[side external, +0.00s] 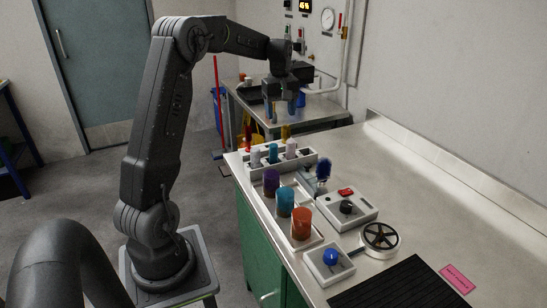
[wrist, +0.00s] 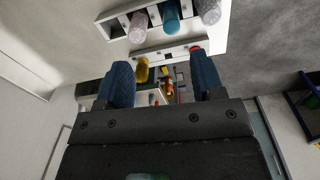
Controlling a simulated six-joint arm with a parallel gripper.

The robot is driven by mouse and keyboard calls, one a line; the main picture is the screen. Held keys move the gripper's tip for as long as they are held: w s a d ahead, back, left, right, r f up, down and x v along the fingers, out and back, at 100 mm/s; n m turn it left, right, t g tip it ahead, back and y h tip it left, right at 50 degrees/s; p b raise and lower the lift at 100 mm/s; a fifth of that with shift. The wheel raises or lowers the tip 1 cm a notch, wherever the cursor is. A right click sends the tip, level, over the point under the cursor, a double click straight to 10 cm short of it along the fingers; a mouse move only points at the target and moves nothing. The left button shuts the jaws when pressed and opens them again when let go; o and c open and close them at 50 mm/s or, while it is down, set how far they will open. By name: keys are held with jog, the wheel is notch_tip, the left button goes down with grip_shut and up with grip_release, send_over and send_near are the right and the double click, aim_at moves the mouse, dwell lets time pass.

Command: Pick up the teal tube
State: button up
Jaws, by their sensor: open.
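The teal tube (side external: 273,153) stands in a white rack (side external: 247,168) between two pale tubes (side external: 256,156) (side external: 291,148). In the wrist view the teal tube (wrist: 170,17) shows at the top, cut by the frame edge, in the rack (wrist: 113,26). My gripper (side external: 282,108) hangs in the air above the rack, fingers down, well apart from the tube. In the wrist view my gripper (wrist: 163,74) has its two blue fingers spread, with nothing held between them.
A tray in front of the rack bears purple (side external: 271,182), teal (side external: 285,202) and orange (side external: 301,223) cups. Beside it are a control box (side external: 346,208), a blue-knobbed box (side external: 329,262), a round valve wheel (side external: 380,238) and a black mat (side external: 405,290). The bench's right side is mostly clear.

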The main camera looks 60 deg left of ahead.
aim_at(273, 145)
jog(key=shift+n, duration=0.6)
jog(key=a+f, duration=0.1)
jog(key=f, duration=0.2)
jog(key=a+f, duration=0.1)
jog(key=f, duration=0.2)
jog(key=a+f, duration=0.1)
jog(key=f, duration=0.2)
jog(key=shift+s+f, duration=0.1)
jog(key=shift+f, duration=0.3)
jog(key=shift+s+d+f, duration=0.1)
jog(key=shift+s+f, duration=0.1)
jog(key=shift+f, duration=1.3)
jog(key=shift+s+f, duration=0.15)
jog(key=shift+f, duration=1.3)
